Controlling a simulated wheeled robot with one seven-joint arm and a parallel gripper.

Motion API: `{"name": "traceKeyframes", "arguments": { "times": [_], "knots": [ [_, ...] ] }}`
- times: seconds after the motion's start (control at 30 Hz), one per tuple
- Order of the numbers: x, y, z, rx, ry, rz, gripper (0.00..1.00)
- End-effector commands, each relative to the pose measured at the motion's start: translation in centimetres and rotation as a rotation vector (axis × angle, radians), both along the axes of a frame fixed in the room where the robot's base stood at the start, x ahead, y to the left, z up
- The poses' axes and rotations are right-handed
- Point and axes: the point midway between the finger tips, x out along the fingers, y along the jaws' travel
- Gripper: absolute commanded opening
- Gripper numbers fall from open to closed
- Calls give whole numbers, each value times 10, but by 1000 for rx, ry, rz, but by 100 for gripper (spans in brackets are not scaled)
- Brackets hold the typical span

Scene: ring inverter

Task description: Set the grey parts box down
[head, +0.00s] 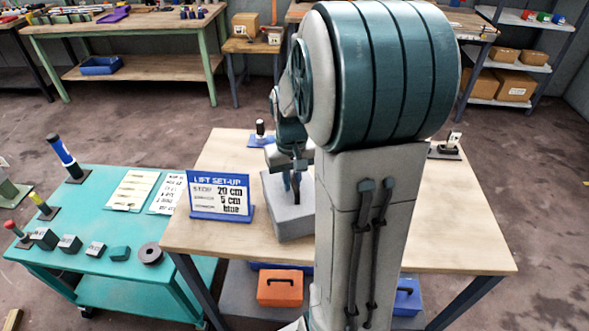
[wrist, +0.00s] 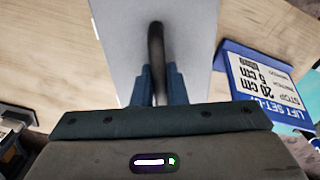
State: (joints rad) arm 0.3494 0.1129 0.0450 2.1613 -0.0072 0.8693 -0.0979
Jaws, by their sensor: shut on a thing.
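The grey parts box (head: 288,222) is at the middle of the wooden table (head: 420,240), just right of the blue-framed card in the head view. In the wrist view the box (wrist: 195,40) shows as a pale grey top with a dark handle (wrist: 156,45) across it. My gripper (head: 294,182) is above the box, its fingers pointing down. In the wrist view my gripper (wrist: 158,80) is shut on the handle. I cannot tell whether the box's underside touches the tabletop. My arm hides part of the table to the right.
The card (head: 220,195), headed "LIFT SET-UP", stands close left of the box. A blue-based stand (head: 261,136) is behind, and a dark stand (head: 446,148) is at the back right. A teal cart (head: 95,265) with small parts adjoins the left. Bare tabletop lies at the right.

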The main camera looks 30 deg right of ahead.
Motion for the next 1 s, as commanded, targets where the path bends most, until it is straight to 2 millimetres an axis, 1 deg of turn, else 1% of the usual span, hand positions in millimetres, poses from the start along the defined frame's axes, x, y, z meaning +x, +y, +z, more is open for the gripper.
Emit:
{"name": "traceKeyframes", "arguments": {
  "times": [0.13,0.4,0.53,0.57,0.6,0.63,0.87,1.0],
  "knots": [
    [1,0,-9,-1,-3,0,0],
    [1,0,-10,-2,-5,1,0],
    [1,0,-14,-2,-4,1,0],
    [0,0,-14,0,-1,1,21],
    [0,0,-14,0,-1,1,32],
    [0,0,-14,0,-1,1,34],
    [0,0,-13,0,-1,1,34],
    [1,0,-8,-1,-3,1,34]
  ]
}}
